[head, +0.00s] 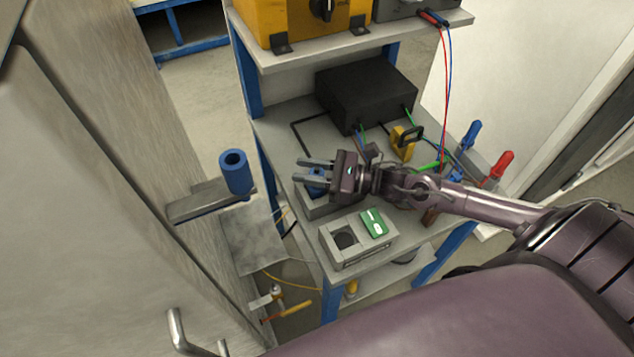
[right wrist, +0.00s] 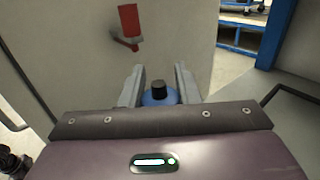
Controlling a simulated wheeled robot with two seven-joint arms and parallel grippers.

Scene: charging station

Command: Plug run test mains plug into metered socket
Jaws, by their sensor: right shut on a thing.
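The mains plug (head: 316,182), a blue piece, sits between the fingers of my right gripper (head: 306,170), which is shut on it. In the right wrist view the blue plug (right wrist: 159,97) has a black top and stands between the two grey fingers (right wrist: 158,82). In the head view a grey box (head: 312,206) lies under the gripper; I cannot tell whether the plug touches it. The metered socket (head: 332,250), a grey box with a round dark recess and a green meter, stands in front on the same shelf. My left gripper is out of view.
A black box (head: 364,92) with cables stands behind on the shelf. A yellow clamp-shaped tool (head: 403,142) and blue- and red-handled tools (head: 497,168) are to the right. A grey wall with a blue tube (head: 235,172) on a bracket stands left. An upper shelf (head: 340,45) overhangs the back.

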